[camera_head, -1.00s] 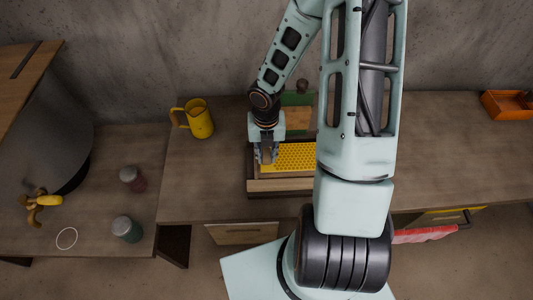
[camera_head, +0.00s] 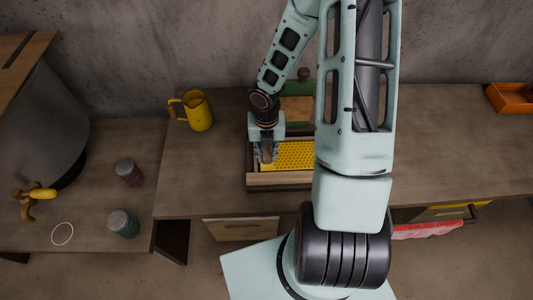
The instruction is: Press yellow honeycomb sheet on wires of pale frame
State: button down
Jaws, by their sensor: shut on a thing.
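The yellow honeycomb sheet (camera_head: 292,155) lies flat, level with the pale wooden frame (camera_head: 280,178) on the bench. The frame's front bar shows clearly; my arm covers the right end of both. My gripper (camera_head: 266,157) points down at the sheet's left end, just inside the frame's left side. It is shut, seemingly on the left edge of the sheet; the fingers hide the contact. The wires are not visible, and I cannot tell whether the sheet touches them.
A yellow mug (camera_head: 198,112) stands left of the frame. A green and wooden item (camera_head: 296,108) is behind it. Two jars (camera_head: 129,172) (camera_head: 123,223) and a large dark pot (camera_head: 42,125) stand at left. An orange tray (camera_head: 511,98) is far right. The bench right of my arm is clear.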

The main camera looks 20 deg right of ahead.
jog(key=shift+f, duration=0.1)
dwell(0.3)
jog(key=c, duration=1.7)
grip_release()
jog(key=shift+o, duration=0.2)
notch_tip(320, 180, up, 12)
jog(key=shift+a, duration=0.1)
